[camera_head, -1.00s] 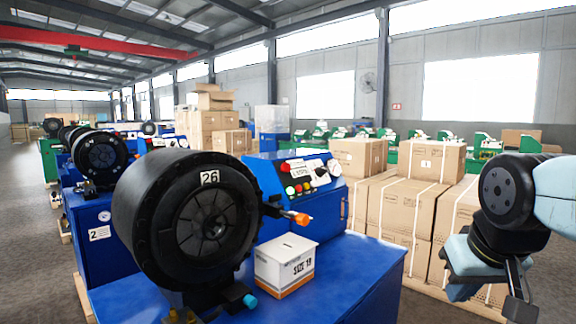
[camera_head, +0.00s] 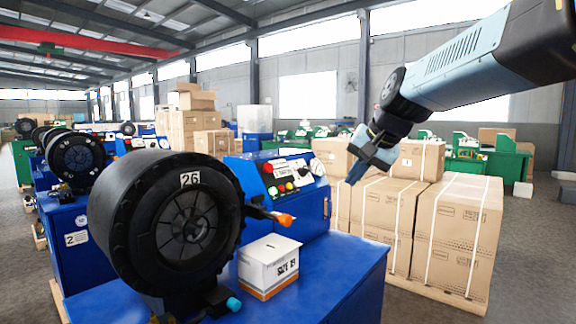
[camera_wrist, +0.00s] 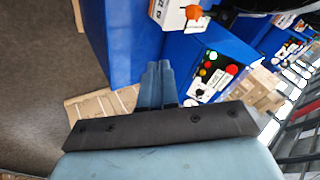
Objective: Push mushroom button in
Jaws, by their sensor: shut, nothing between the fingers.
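The red mushroom button (camera_head: 268,168) is on the sloped control panel (camera_head: 290,172) of the blue machine marked 26. In the wrist view the button (camera_wrist: 232,69) lies right of the fingertips, beside small coloured lamps (camera_wrist: 207,64). My gripper (camera_head: 352,181) is to the right of the panel in the head view, pointing down and left, clear of the button. Its fingers (camera_wrist: 158,66) are together and empty. Whether the button is pressed in cannot be told.
A black crimper head (camera_head: 165,222), an orange-tipped handle (camera_head: 284,219) and a white SIZE box (camera_head: 268,265) sit left of and in front of the panel. Strapped cartons (camera_head: 455,230) stand behind and to the right. Floor is open at far right.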

